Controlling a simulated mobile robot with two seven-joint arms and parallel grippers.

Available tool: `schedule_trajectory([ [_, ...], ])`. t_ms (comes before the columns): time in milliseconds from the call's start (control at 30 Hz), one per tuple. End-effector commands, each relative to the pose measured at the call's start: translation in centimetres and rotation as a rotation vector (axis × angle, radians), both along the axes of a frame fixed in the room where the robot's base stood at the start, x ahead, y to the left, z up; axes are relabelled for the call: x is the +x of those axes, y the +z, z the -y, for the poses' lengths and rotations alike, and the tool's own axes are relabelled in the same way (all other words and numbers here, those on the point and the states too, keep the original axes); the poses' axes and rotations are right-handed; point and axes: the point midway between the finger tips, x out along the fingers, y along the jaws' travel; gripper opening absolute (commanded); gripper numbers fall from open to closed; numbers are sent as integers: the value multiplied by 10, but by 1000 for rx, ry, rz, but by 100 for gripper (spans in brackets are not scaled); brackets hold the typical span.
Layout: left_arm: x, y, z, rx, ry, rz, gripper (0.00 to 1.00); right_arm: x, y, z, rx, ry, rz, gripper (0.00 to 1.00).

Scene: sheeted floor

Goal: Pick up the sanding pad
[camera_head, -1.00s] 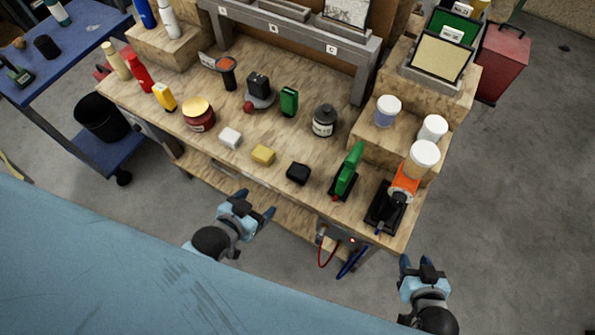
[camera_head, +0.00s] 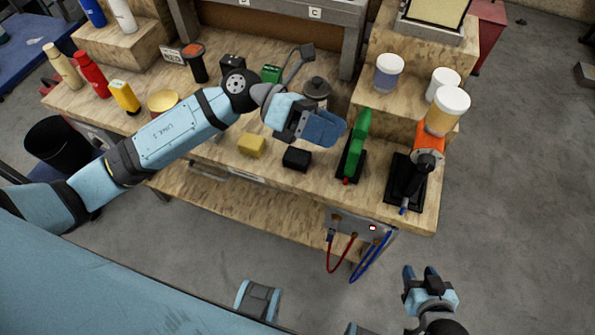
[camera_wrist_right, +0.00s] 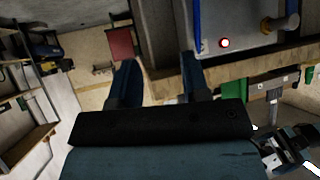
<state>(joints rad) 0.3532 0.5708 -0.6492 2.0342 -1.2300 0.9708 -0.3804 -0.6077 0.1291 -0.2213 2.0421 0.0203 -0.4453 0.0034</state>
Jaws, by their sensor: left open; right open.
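On the wooden bench (camera_head: 225,165), a yellow block (camera_head: 252,144) and a black block (camera_head: 296,158) lie near the front edge. I cannot tell for sure which small block is the sanding pad. My left gripper (camera_head: 330,128) is open and empty above the bench, behind and right of the black block and left of the green tool (camera_head: 356,145). My left arm hides the white block seen earlier. My right gripper (camera_head: 421,272) is open and empty, low in front of the bench's right end; its fingers also show in the right wrist view (camera_wrist_right: 160,75).
An orange and black tool (camera_head: 408,180) stands at the bench's right end. White-lidded jars (camera_head: 447,108) stand near it. A dark bottle (camera_head: 316,90) is just behind my left gripper. A control box with hoses (camera_head: 350,225) hangs below the front edge.

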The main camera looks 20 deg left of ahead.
Motion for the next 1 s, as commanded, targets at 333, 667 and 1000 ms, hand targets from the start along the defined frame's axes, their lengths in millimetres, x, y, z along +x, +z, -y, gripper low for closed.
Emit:
schedule_trajectory([
  [333,47,-79,-99,829,-312,627,78,-2,-59,-13,22,14,-13,43],
  [667,58,-102,-115,979,-351,684,78,-1,-59,-14,28,12,-10,43],
  [1000,58,-153,-93,975,-348,686,78,1,-58,-12,26,10,-5,43],
])
